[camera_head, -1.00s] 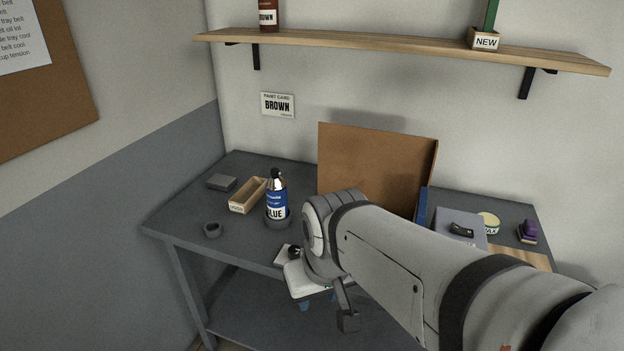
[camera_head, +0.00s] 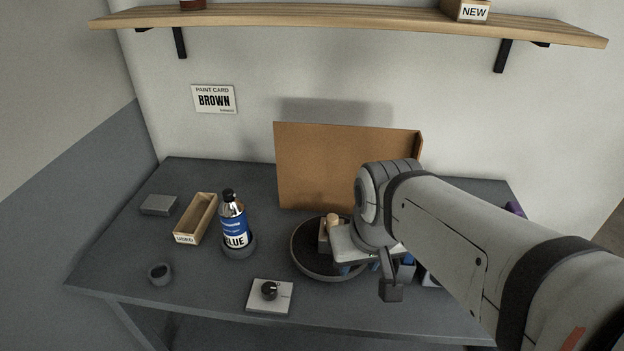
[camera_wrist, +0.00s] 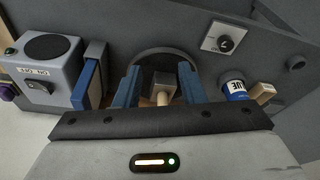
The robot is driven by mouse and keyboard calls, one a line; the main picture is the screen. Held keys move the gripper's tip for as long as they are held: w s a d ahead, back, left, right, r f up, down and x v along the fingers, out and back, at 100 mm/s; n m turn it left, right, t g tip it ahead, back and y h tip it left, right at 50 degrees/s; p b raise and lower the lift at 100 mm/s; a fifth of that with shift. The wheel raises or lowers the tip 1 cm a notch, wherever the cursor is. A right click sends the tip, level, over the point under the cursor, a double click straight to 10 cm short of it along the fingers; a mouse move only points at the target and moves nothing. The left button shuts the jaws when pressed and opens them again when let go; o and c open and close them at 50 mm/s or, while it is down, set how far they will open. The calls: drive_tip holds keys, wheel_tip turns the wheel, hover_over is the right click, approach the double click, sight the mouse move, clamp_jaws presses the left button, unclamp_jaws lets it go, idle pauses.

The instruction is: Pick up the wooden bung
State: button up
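The wooden bung (camera_head: 333,220) is a small pale wooden plug standing up from a grey block (camera_head: 324,236) on a round dark turntable (camera_head: 302,262). In the wrist view the bung (camera_wrist: 163,98) and its block (camera_wrist: 166,78) appear between my two blue fingers. My gripper (camera_wrist: 160,68) is open, with a wide gap and nothing held. In the head view my gripper (camera_head: 360,268) is low over the turntable's right part, just right of the bung. I cannot tell how far the fingertips are from it.
A blue-labelled bottle (camera_head: 234,222), a wooden tray (camera_head: 196,216) and a knob box (camera_head: 270,296) stand left of the turntable. A brown board (camera_head: 340,165) stands behind it. A grey switch box (camera_wrist: 50,70) and a blue-edged panel (camera_wrist: 90,80) are left in the wrist view.

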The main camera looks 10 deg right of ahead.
drive_tip(key=shift+s, duration=0.1)
drive_tip(key=shift+o, duration=1.2)
drive_tip(key=shift+w, duration=0.35)
drive_tip(key=shift+o, duration=0.5)
drive_tip(key=w+d+n, duration=0.1)
drive_tip(key=w, duration=0.7)
drive_tip(key=shift+r+g+p, duration=0.35)
drive_tip(key=shift+g, duration=0.05)
drive_tip(key=n, duration=0.2)
hover_over(332, 216)
drive_tip(key=s, duration=0.1)
wheel_tip(332, 216, down, 4)
drive_tip(key=shift+r+g+p, duration=0.1)
drive_tip(key=shift+g+p, duration=0.25)
drive_tip(key=shift+g, duration=0.05)
drive_tip(key=f, duration=0.2)
drive_tip(key=f+p, duration=0.1)
drive_tip(key=f, duration=0.2)
drive_tip(key=w+f, duration=0.1)
drive_tip(key=f, duration=0.1)
drive_tip(key=shift+f, duration=0.2)
